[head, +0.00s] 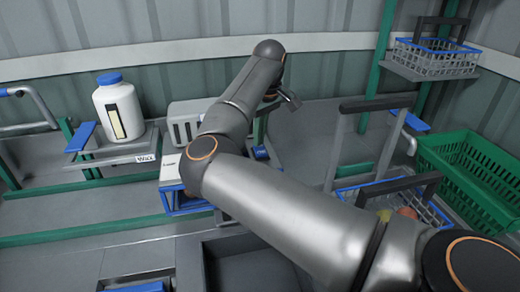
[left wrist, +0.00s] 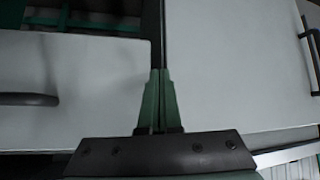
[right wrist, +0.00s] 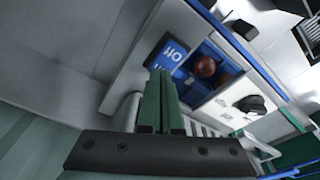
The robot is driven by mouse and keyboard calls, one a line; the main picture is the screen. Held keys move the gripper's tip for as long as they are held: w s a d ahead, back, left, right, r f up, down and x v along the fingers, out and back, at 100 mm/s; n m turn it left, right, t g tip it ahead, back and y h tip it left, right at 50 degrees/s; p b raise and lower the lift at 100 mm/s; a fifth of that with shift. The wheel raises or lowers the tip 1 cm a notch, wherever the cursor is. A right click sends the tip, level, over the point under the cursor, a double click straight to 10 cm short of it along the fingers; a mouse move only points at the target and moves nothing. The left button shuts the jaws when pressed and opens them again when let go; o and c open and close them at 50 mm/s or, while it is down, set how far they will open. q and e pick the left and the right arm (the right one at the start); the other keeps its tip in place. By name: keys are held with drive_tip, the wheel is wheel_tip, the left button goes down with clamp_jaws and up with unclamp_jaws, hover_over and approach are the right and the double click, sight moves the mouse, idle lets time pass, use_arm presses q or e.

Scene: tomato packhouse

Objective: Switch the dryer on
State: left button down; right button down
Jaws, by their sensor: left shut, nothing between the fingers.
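A pale grey box with vent slots, which looks like the dryer (head: 186,121), stands at the back centre in the head view, partly hidden by my right arm. In the right wrist view a blue label reading "Off" (right wrist: 172,52) sits on a pale housing, with a dark knob (right wrist: 250,103) to its right. I cannot tell whether that knob is the switch. My right gripper (head: 291,99) is beside the housing; its fingers look shut and empty (right wrist: 160,100), below the label in the picture. My left gripper (left wrist: 158,100) is shut and empty before pale cabinet fronts.
A dark red round object (right wrist: 205,67) lies in a blue-framed bay beside the label. A white jar with a blue lid (head: 118,108) stands on a platform marked "Wax" at left. A green crate (head: 478,165) and wire baskets (head: 432,62) stand at right.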

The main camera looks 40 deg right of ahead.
drive_tip(key=shift+f, duration=0.25)
drive_tip(key=shift+r+p, duration=2.4)
drive_tip(key=shift+r, duration=1.25)
drive_tip(key=shift+f, duration=0.1)
